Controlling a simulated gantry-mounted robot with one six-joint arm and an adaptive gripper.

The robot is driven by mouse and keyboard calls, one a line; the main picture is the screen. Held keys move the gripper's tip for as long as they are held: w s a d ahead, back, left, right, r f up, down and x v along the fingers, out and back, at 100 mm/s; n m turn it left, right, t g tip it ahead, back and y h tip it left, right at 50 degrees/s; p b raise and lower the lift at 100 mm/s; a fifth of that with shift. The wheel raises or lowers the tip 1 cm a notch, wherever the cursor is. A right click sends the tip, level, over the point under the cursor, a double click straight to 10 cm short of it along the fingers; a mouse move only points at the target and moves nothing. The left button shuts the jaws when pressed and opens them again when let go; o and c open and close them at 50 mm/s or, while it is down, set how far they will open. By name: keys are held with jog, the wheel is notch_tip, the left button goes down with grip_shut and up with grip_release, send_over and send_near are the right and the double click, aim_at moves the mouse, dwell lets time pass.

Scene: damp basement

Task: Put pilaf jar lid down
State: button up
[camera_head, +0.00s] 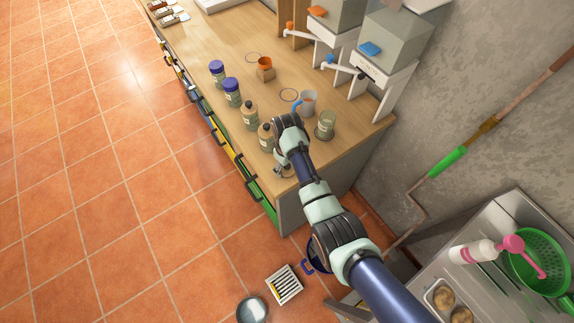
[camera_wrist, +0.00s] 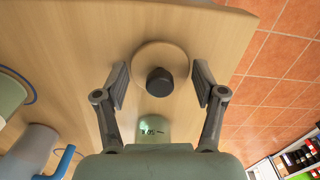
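A round pale wooden lid with a dark knob (camera_wrist: 148,57) lies below my gripper in the wrist view, seemingly on the wooden worktop near its edge. My gripper (camera_wrist: 160,84) is open, with one finger on each side of the lid and a visible gap on both sides. My gripper (camera_head: 284,169) is over the front end of the worktop in the head view, where the lid cannot be made out clearly. A greenish glass jar without a lid (camera_head: 327,123) stands right of my wrist, in a ring mark. It shows partly at the wrist view's left edge (camera_wrist: 10,95).
A mug with a blue handle (camera_head: 308,101) stands near the open jar, and an orange cup (camera_head: 264,64) farther back. Dispensers (camera_head: 389,50) stand along the wall.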

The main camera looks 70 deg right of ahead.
jog(key=shift+o, duration=0.9)
notch_tip(320, 180, up, 12)
jog(key=p, duration=0.2)
jog(key=shift+r, duration=0.15)
